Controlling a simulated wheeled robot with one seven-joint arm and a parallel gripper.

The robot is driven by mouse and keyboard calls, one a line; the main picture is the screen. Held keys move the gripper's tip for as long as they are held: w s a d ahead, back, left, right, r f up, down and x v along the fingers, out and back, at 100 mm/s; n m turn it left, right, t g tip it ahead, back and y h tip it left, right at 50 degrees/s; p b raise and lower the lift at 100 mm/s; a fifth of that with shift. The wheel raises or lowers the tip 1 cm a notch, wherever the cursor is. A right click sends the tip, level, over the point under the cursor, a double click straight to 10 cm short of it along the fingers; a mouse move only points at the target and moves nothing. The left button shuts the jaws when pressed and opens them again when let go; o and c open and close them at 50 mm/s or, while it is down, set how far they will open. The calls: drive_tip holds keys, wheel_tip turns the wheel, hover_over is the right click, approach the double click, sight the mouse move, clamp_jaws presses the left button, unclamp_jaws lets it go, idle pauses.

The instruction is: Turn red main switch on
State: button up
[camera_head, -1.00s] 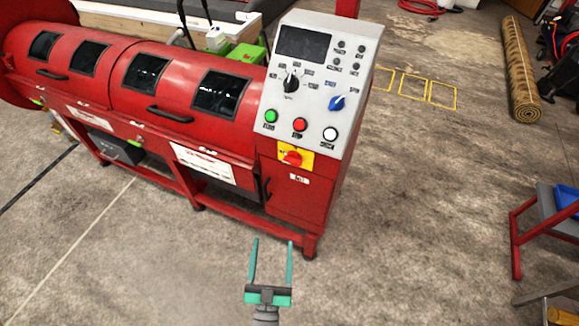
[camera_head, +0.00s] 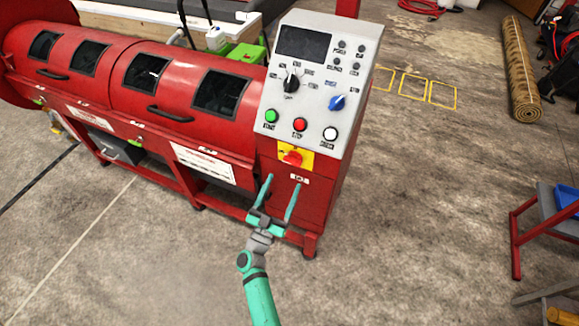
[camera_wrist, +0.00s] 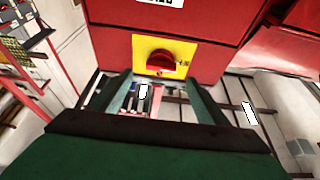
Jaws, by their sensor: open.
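The red main switch (camera_head: 292,158) is a red knob on a yellow plate (camera_head: 307,159), on the front of the red machine below its control panel. In the wrist view the red knob (camera_wrist: 161,63) sits on its yellow plate just beyond the fingertips. My gripper (camera_head: 283,183) is open and empty, its two green fingers pointing up at the machine front, a little below the switch. In the wrist view my gripper's fingers (camera_wrist: 160,88) stand apart on either side below the knob. I cannot tell the exact gap between fingertips and knob.
The grey control panel (camera_head: 335,110) above carries green, red and white buttons, a black dial and a blue dial. A door handle sits left of my gripper. A red-framed stand (camera_head: 515,240) is at the right. The floor in front is clear.

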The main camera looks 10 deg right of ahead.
sight(291, 164)
drive_tip(key=x, duration=0.7)
drive_tip(key=shift+w+d+r, duration=0.1)
drive_tip(key=shift+w+r, duration=0.1)
drive_tip(key=shift+w, duration=0.1)
drive_tip(key=shift+w, duration=0.1)
drive_tip(key=c, duration=1)
